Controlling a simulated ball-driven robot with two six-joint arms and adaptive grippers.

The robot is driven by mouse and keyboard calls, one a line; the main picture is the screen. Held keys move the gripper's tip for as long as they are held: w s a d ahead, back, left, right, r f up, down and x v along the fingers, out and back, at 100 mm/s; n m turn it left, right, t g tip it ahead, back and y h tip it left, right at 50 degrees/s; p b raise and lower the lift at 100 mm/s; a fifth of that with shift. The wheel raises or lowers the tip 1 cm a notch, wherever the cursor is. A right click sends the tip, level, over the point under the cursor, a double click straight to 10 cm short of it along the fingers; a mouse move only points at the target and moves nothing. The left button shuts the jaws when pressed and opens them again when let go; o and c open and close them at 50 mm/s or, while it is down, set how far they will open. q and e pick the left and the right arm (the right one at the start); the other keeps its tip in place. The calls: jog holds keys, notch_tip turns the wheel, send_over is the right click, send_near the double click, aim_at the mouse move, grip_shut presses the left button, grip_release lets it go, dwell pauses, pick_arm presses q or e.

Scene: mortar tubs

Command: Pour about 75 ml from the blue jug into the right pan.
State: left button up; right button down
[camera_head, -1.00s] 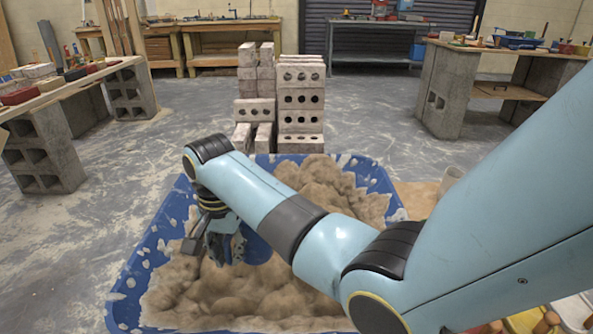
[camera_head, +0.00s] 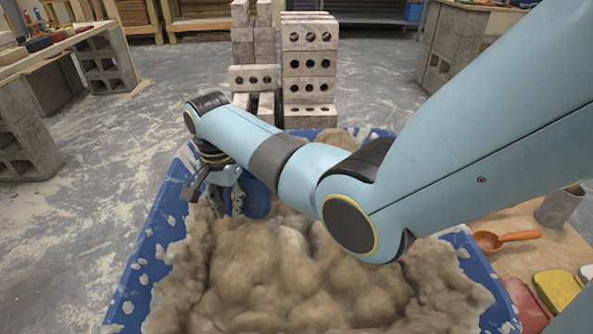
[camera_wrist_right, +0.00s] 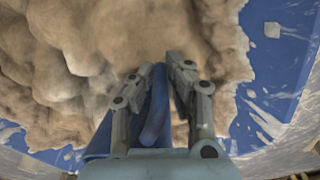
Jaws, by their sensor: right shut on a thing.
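A blue jug (camera_head: 257,199) is in the grip of my right gripper (camera_head: 226,203), over the left part of a mortar-filled tub. In the right wrist view the two fingers of my right gripper (camera_wrist_right: 160,75) close on the blue jug (camera_wrist_right: 155,115). My arm and gripper hide part of the jug, and its contents do not show. I cannot tell whether it is tilted. No pan can be made out in these frames. My left gripper is not in view.
The blue tub (camera_head: 150,252) holds heaped brown mortar (camera_head: 290,275). Bricks (camera_head: 308,70) stand stacked behind it. At the right are an orange scoop (camera_head: 505,239), a grey cup (camera_head: 558,206) and a yellow block (camera_head: 556,290). A bench (camera_head: 60,50) stands at the left.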

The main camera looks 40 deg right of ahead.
pick_arm(q)
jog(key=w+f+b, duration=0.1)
jog(key=b, duration=0.1)
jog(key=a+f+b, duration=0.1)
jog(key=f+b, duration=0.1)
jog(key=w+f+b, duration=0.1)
jog(key=b, duration=0.1)
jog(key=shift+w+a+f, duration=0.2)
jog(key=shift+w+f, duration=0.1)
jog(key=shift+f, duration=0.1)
pick_arm(e)
jog(key=w+d+f+m, duration=0.2)
jog(key=w+f, duration=0.3)
jog(key=f, duration=0.4)
jog(key=shift+w+d, duration=0.35)
jog(key=shift+w, duration=0.05)
jog(key=shift+f, duration=0.1)
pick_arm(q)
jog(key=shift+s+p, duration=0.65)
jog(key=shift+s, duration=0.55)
pick_arm(e)
jog(key=shift+s+a, duration=1)
jog(key=shift+a, duration=0.05)
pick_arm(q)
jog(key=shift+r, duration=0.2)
